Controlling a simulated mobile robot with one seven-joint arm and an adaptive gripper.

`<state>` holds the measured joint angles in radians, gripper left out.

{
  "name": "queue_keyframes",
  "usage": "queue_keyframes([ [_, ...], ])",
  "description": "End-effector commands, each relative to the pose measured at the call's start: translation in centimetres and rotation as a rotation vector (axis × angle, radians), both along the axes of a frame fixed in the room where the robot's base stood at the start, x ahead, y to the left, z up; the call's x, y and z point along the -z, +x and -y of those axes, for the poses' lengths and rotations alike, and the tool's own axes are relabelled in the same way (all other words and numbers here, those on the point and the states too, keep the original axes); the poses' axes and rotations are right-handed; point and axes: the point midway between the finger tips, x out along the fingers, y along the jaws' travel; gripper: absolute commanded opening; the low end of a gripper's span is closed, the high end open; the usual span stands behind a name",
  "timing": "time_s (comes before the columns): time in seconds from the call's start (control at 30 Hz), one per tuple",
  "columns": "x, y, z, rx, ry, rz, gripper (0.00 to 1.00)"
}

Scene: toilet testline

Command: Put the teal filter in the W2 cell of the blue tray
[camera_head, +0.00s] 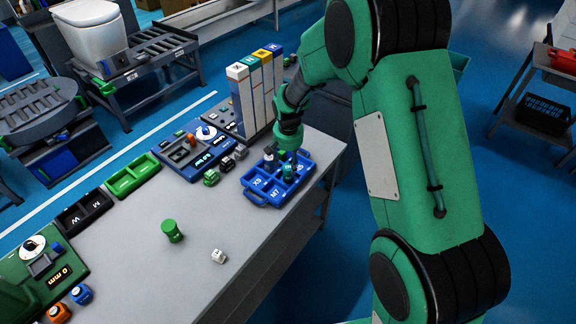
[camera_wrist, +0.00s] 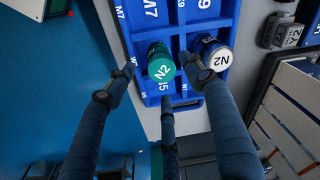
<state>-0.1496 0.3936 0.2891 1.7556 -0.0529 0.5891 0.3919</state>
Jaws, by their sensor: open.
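In the head view the teal filter (camera_head: 288,172) is partly hidden by my gripper (camera_head: 283,160). My gripper (camera_wrist: 160,72) is open in the wrist view, its fingers around the filter, with no clear grip. Tray labels M7 and X9 show; a label like I5 lies just below the filter. I cannot clearly read W2. The blue tray (camera_head: 262,199) sits at the bench's right end.
A dark blue, white-topped filter (camera_wrist: 213,54) stands beside the teal one, close to my right finger. A green cylinder (camera_head: 172,231) and white cube (camera_head: 218,256) stand on the grey bench. Tall white binders (camera_head: 240,98) rise behind the tray. The bench front is mostly clear.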

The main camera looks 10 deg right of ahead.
Motion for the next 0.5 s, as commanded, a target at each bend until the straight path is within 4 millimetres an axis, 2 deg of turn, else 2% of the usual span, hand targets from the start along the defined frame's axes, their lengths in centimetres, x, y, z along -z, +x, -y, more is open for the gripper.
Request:
queue_keyframes([
  [0.03, -1.2, 0.0, 0.0, 0.000, 0.000, 0.003, 0.53],
  [0.2, -4.0, -0.4, -0.1, 0.000, 0.001, 0.002, 0.53],
  [0.5, -7.0, -0.9, -0.1, 0.000, 0.000, -0.001, 0.53],
])
